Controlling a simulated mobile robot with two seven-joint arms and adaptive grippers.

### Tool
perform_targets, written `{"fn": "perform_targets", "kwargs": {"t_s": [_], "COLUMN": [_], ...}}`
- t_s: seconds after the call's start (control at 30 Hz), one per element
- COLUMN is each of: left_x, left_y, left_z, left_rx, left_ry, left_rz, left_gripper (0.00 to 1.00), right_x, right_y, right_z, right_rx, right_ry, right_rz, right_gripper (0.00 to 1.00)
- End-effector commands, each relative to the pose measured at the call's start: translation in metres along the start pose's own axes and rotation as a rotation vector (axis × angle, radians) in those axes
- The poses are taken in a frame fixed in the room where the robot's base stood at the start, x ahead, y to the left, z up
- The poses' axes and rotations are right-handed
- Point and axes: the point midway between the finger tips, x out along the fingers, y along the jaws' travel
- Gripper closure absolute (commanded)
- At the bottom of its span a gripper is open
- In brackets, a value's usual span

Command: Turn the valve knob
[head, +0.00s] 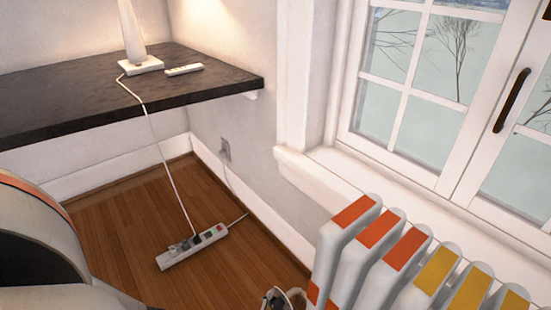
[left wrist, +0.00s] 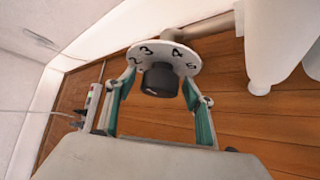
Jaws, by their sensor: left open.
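The black valve knob (left wrist: 160,80) shows in the left wrist view in front of a white round dial (left wrist: 190,58) with black numbers. The dial sits by a pipe at the radiator's foot. My left gripper (left wrist: 154,84) is open, with one green-lined finger on each side of the knob. I cannot tell whether either finger touches it. In the head view, only a small cut-off part at the bottom edge shows near the radiator, and I cannot make out the knob there. My right gripper is in neither view.
The white radiator (head: 345,240) with orange and yellow tops stands at the right under the window (head: 430,95). A power strip (head: 195,247) lies on the wooden floor (head: 130,225). A dark shelf (head: 100,105) holds a lamp base (head: 140,66) and a remote (head: 184,70).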

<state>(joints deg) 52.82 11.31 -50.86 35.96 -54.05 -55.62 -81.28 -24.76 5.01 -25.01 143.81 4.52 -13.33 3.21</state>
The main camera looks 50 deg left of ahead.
Motion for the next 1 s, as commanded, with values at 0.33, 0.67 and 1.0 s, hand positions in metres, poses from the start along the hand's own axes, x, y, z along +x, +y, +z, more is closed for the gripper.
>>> {"fn": "perform_targets", "kwargs": {"t_s": [0.33,0.67,1.0], "left_x": [-0.013,-0.050,-0.074], "left_y": [-0.002,0.000,0.001], "left_z": [-0.001,-0.001,0.000], "left_rx": [-0.003,-0.002,0.000], "left_ry": [-0.001,0.000,0.000], "left_rz": [-0.003,-0.001,0.000], "left_gripper": [0.47,0.47,0.47], "right_x": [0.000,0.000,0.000], "right_y": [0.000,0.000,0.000], "right_z": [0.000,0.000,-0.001], "right_rx": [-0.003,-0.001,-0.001], "right_ry": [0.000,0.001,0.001], "right_rz": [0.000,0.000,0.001], "right_gripper": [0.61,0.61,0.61]}}
